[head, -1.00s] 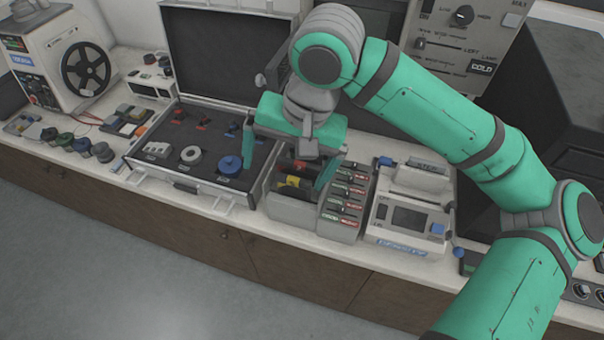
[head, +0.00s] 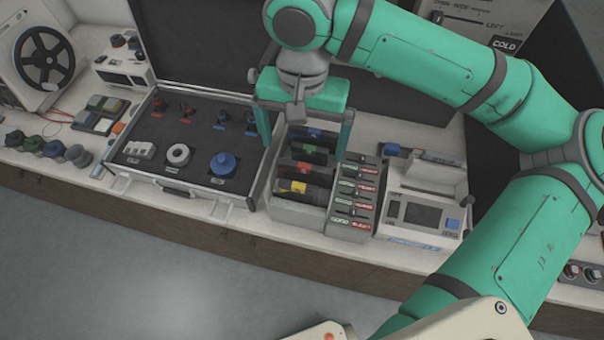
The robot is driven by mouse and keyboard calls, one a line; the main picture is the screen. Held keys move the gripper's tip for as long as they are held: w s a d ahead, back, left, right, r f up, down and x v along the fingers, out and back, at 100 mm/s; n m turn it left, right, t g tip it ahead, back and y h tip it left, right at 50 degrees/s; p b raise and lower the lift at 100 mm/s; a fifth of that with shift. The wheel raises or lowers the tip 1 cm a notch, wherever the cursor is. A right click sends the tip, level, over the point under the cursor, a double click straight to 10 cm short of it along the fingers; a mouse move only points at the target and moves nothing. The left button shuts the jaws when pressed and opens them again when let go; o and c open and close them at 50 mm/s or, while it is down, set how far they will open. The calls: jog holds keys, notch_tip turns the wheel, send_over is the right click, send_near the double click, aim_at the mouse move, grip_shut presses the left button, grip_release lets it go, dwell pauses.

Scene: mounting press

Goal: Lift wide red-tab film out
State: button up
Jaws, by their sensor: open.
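The red-tab film (head: 310,168) is a dark strip in a slot of the grey film rack (head: 296,217), in the head view. Its red tab shows near its middle. It sits between a green-tab film (head: 308,150) behind and a yellow-tab film (head: 291,188) in front. A blue-tab film (head: 314,134) is at the back. My gripper (head: 306,150) is open, with its teal fingers spread to the left and right of the rack's films. Nothing shows between the fingers in their grip. I cannot tell the fingers' exact height above the rack.
An open case (head: 205,200) with spools and small parts stands close left of the rack. A panel of labelled slots (head: 352,205) adjoins the rack's right side. A white device with a screen (head: 425,215) stands further right. The counter's front edge is close.

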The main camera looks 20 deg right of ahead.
aim_at(305, 164)
jog(key=shift+s+d+f, duration=0.1)
jog(key=shift+s+f, duration=0.1)
jog(key=shift+f, duration=0.3)
jog(key=shift+s+d+f, duration=0.1)
jog(key=shift+s+f, duration=0.05)
jog(key=shift+f, duration=2.75)
jog(key=shift+w, duration=0.1)
